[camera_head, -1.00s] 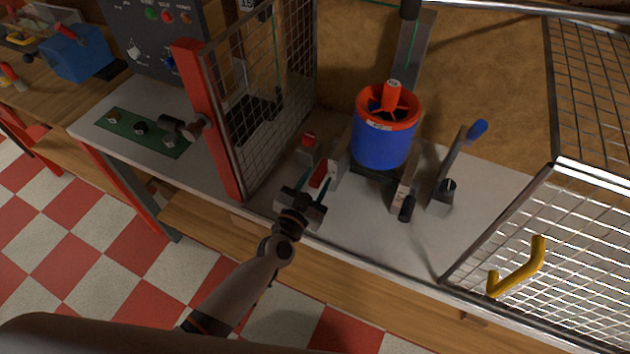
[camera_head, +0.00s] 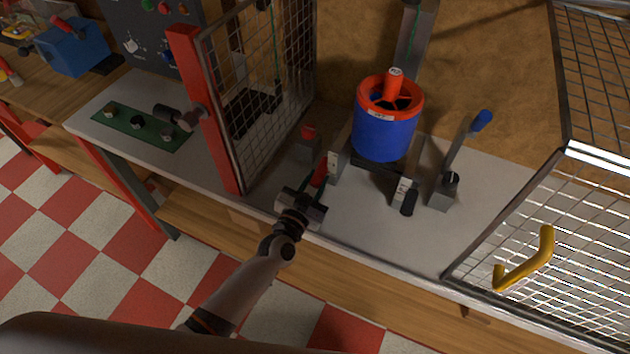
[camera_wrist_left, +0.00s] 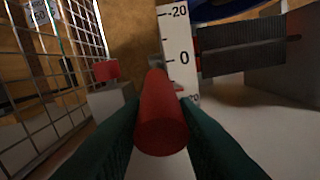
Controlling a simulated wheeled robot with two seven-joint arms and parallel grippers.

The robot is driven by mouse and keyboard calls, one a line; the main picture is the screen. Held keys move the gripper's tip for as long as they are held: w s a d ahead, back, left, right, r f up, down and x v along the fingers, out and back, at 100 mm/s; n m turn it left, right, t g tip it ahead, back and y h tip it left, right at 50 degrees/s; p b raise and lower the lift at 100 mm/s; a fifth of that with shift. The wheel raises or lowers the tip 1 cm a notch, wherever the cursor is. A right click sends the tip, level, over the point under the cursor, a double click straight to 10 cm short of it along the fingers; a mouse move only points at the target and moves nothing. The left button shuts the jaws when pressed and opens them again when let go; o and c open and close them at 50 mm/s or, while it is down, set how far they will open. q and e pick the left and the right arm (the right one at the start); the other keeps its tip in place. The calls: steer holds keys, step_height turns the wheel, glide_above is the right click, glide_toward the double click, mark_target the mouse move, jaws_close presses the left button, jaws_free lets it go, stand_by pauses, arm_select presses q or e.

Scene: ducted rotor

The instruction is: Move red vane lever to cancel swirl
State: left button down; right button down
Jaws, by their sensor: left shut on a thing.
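The red vane lever (camera_head: 320,174) stands at the left side of the blue and red ducted rotor (camera_head: 384,135). My left gripper (camera_head: 313,182) is shut on it. In the left wrist view the red lever grip (camera_wrist_left: 161,115) points at the camera, between the green fingers of my left gripper (camera_wrist_left: 160,138). Behind it is a white scale (camera_wrist_left: 177,40) with marks at -20, 0 and a partly hidden 20. The lever's pointer is hidden behind the grip, so its reading cannot be told. My right gripper is not in view.
A mesh guard with a red post (camera_head: 205,110) stands left of the rotor. A red-topped block (camera_head: 308,137) sits behind the lever. A blue-handled lever (camera_head: 460,160) and an open mesh door with a yellow handle (camera_head: 527,265) are at right.

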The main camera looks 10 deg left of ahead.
arm_select(q)
steer(key=c, duration=1.3)
jaws_free()
steer(key=shift+s+d+f, duration=0.1)
steer(key=shift+f, duration=0.25)
steer(key=shift+c, duration=0.2)
steer(key=shift+o, duration=0.9)
steer(key=shift+r, duration=0.1)
steer(key=b+v, duration=0.1)
steer(key=v, duration=1)
steer(key=shift+s+b, duration=0.35)
steer(key=shift+b, duration=0.05)
steer(key=shift+r, duration=0.1)
